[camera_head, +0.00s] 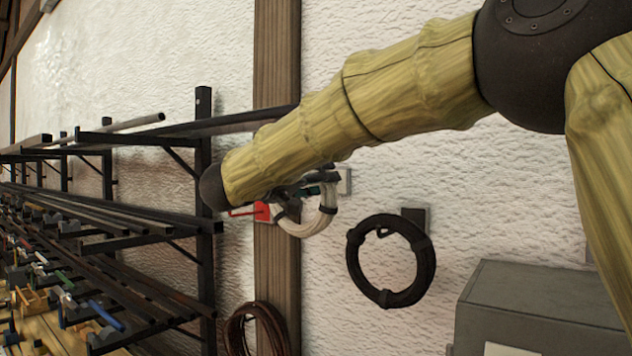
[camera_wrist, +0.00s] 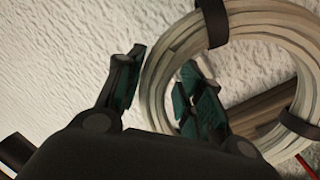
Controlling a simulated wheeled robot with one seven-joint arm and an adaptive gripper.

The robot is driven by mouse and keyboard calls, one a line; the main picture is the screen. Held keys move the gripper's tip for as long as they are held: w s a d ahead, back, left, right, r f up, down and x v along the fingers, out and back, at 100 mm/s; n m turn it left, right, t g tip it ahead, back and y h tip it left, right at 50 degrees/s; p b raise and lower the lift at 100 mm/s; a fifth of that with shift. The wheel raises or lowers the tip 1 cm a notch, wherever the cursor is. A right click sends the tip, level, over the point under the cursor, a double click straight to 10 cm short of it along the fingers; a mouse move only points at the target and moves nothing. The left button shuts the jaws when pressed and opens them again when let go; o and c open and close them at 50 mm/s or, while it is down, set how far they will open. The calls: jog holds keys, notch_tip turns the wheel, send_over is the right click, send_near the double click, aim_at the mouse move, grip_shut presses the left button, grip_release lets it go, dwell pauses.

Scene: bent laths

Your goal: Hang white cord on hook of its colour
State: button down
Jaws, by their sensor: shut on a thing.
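The white cord (camera_head: 306,226) is a pale coil bound with dark ties, hanging beneath my gripper (camera_head: 318,186) in front of the wall. The wrist view shows the coil (camera_wrist: 265,30) large, with my gripper's fingers (camera_wrist: 163,62) on either side of its strand, shut on it. A pale plate (camera_head: 345,181) sits on the wall just right of my gripper; it may be the white hook, but its peg is hidden. A red hook (camera_head: 262,212) with a thin red rod is on the wooden post, left of the cord.
A black cord coil (camera_head: 424,262) hangs on a dark hook (camera_head: 415,214) to the right. A brown coil (camera_head: 240,330) hangs low by the post (camera_head: 277,55). A black rack (camera_head: 204,250) with bars stands left; a grey box (camera_head: 540,300) is lower right.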

jog(key=shift+w+d+f, duration=0.25)
jog(key=shift+w+d, duration=0.05)
jog(key=shift+w, duration=0.1)
jog(key=shift+w+d+f+p, duration=0.1)
jog(key=shift+w+f+p, duration=0.1)
jog(key=shift+f, duration=0.25)
jog(key=shift+w+d+f+p, duration=0.1)
jog(key=shift+w+f+p, duration=0.05)
jog(key=shift+f, duration=0.35)
jog(key=c, duration=0.9)
grip_release()
jog(key=shift+o, duration=0.2)
